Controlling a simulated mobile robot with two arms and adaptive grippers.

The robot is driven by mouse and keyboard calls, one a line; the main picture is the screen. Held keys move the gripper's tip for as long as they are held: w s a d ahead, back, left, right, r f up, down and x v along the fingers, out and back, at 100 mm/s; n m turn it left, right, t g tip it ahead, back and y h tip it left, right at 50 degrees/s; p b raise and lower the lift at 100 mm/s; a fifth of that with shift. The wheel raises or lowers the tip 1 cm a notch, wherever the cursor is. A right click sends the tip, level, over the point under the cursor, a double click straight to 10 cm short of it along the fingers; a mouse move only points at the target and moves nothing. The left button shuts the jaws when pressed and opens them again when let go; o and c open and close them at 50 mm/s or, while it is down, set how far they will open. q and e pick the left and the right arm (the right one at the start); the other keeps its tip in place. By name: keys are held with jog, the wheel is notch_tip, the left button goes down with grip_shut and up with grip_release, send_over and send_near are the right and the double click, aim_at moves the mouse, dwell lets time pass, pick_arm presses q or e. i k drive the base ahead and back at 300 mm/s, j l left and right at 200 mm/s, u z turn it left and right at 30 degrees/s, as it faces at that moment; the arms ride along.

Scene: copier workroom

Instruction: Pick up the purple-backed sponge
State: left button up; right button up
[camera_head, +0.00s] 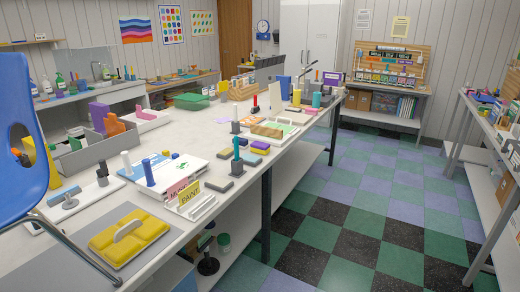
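A small block with a purple-blue top (261,145) lies on the long white worktable (305,150), right of the middle of its near half. It looks like the purple-backed sponge, but it is small here and I cannot make out its sponge side clearly. A yellow edge (259,151) shows just in front of it. Grey blocks (249,158) lie close by on the near side. Neither of my grippers is in view.
A teal marker (237,148) stands upright left of the sponge, with paint signs (188,191) nearer. A blue chair (20,140) blocks the left edge. The checkered floor (370,220) right of the table is clear.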

aim_at(258, 147)
jog(key=i+l+u, duration=0.1)
jog(key=i, duration=0.3)
jog(key=i+l+u, duration=0.15)
jog(key=i, duration=0.3)
jog(key=i+l+u, duration=0.1)
jog(key=i, duration=0.3)
jog(key=i+l+u, duration=0.15)
jog(key=i, duration=0.25)
jog(key=l, duration=0.05)
